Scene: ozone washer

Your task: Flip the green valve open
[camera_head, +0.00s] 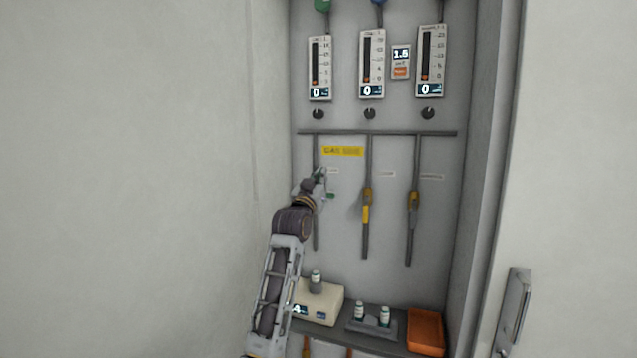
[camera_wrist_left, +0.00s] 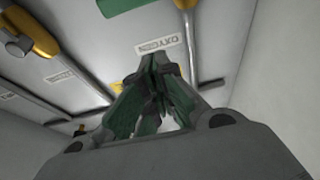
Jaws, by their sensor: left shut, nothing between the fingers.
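The green valve handle (camera_head: 330,195) shows in the head view just right of my left gripper, on the leftmost pipe. It points sideways to the right, across the pipe. My gripper and wrist hide most of the valve body. In the left wrist view the green handle (camera_wrist_left: 121,5) is cut off by the top edge, beside a yellow fitting (camera_wrist_left: 186,3). My left gripper (camera_head: 320,174) is shut and empty, its tips slightly above the handle in the head view. Its closed fingers (camera_wrist_left: 156,62) show near the OXYGEN label (camera_wrist_left: 160,45). I cannot tell whether it touches anything. My right gripper is not in view.
Gauges (camera_head: 371,63) and black knobs (camera_head: 369,114) are above. A cream box (camera_head: 320,303), small bottles (camera_head: 384,316) and an orange tray (camera_head: 426,333) are below. The cabinet's left wall is close to my arm.

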